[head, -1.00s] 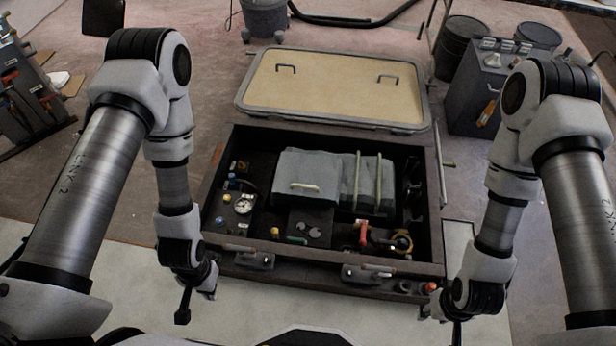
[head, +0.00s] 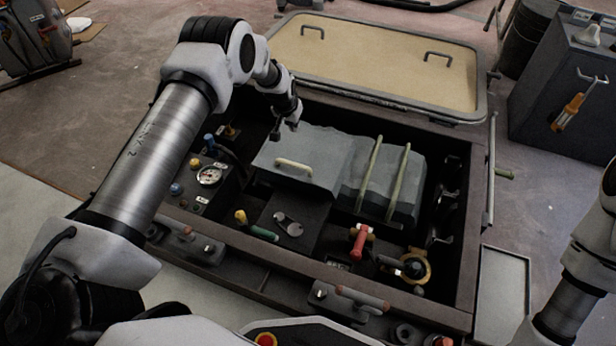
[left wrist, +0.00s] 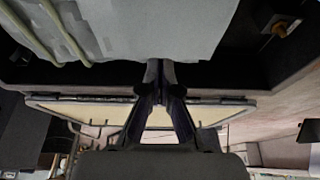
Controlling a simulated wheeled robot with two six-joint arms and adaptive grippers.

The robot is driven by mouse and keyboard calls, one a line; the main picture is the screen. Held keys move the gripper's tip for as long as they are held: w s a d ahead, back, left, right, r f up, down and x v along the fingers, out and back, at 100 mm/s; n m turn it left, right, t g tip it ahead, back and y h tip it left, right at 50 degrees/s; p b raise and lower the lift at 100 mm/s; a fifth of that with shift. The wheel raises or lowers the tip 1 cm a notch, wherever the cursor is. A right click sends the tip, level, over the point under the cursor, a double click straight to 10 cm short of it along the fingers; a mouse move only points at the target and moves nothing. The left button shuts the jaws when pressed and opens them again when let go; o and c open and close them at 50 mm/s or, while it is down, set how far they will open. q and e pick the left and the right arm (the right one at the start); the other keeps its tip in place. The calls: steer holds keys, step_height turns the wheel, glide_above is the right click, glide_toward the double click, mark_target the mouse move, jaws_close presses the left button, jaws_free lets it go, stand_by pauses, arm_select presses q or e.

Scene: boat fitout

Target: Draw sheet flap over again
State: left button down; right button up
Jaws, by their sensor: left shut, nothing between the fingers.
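The grey sheet (head: 320,148) lies in the open dark box, its left flap flat with a pale bar handle (head: 294,163) on it. Its right part lies over a raised block under two pale straps (head: 369,173). My left gripper (head: 286,130) is shut and empty at the sheet's far left edge. In the left wrist view, its closed fingertips (left wrist: 158,68) are at the edge of the grey sheet (left wrist: 150,28); I cannot tell whether they touch it. My right gripper is out of view; only part of my right arm shows.
The box's tan lid (head: 370,55) lies open behind it. Inside, around the sheet, are a gauge (head: 209,176), a red-handled valve (head: 359,242) and a brass ring fitting (head: 414,266). A dark cabinet (head: 565,85) stands at the right.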

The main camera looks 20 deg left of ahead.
arm_select(q)
step_height(320, 180, down, 4)
steer(key=b, duration=0.8)
glide_above(295, 161)
steer(key=w, duration=0.2)
step_height(295, 161, down, 9)
steer(key=shift+s+r, duration=0.1)
steer(key=s, duration=0.1)
steer(key=s+b, duration=0.1)
steer(key=s, duration=0.1)
steer(key=shift+s+d+f, duration=0.15)
steer(key=shift+s+f, duration=0.15)
steer(key=shift+f, duration=0.05)
steer(key=shift+s, duration=0.1)
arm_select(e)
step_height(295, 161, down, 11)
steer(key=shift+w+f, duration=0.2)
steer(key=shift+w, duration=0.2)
